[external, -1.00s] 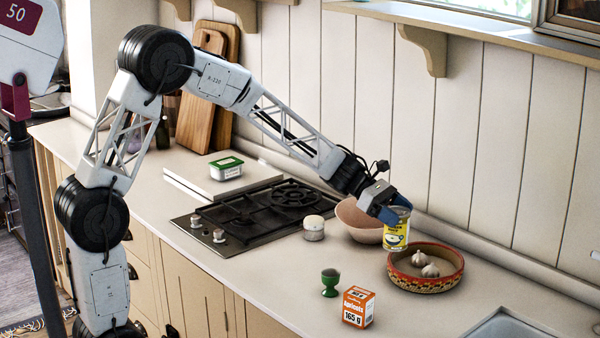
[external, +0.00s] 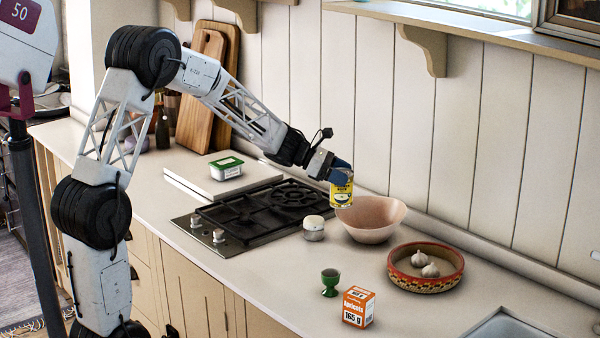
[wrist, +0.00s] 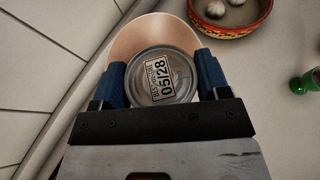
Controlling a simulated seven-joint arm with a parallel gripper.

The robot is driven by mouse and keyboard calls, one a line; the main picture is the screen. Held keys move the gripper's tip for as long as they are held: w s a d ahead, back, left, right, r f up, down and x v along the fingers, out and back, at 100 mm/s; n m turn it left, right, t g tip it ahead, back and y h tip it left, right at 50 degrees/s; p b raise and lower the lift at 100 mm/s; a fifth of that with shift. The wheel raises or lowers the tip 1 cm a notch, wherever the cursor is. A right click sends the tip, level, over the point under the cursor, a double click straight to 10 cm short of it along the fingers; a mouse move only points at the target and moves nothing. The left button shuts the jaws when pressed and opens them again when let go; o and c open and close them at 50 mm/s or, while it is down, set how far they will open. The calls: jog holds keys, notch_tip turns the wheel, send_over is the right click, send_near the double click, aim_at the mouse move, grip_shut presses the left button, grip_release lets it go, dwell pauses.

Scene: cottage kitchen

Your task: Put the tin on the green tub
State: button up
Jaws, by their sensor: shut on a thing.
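The tin (external: 341,190) has a yellow label and is held in my gripper (external: 341,172), in the air at the left side of the pink bowl. In the wrist view the tin's lid (wrist: 162,76), with a date label, sits between the two blue fingers of my gripper (wrist: 162,80), which touch its sides. The green tub (external: 226,168) is a small white container with a green lid. It stands on a pale board behind the hob, to the left of my gripper, and is out of the wrist view.
The pink bowl (external: 371,222) stands below and right of the tin. A hob (external: 255,219) lies between it and the pale board (external: 190,178). A jar (external: 314,229), green egg cup (external: 330,282), apricot box (external: 358,307) and patterned dish (external: 425,284) with garlic stand on the counter.

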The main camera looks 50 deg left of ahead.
jog(key=s+a+n+t+y, duration=0.1)
jog(key=s+a+n+y, duration=0.1)
jog(key=a, duration=1.3)
jog(key=s+a+r+n+t+y, duration=0.1)
jog(key=s+a, duration=0.5)
jog(key=a, duration=1)
jog(key=s+a+n+t+y, duration=0.3)
jog(key=s+a+n+y, duration=0.2)
jog(key=a, duration=1.1)
jog(key=shift+r+n, duration=0.3)
jog(key=shift+r, duration=0.05)
jog(key=shift+w, duration=0.1)
jog(key=w+a+f, duration=0.1)
jog(key=w+a, duration=0.8)
jog(key=w, duration=0.3)
jog(key=shift+w+a+f, duration=0.25)
jog(key=shift+a, duration=0.1)
jog(key=shift+f, duration=0.1)
jog(key=shift+f, duration=1.65)
jog(key=shift+f, duration=0.15)
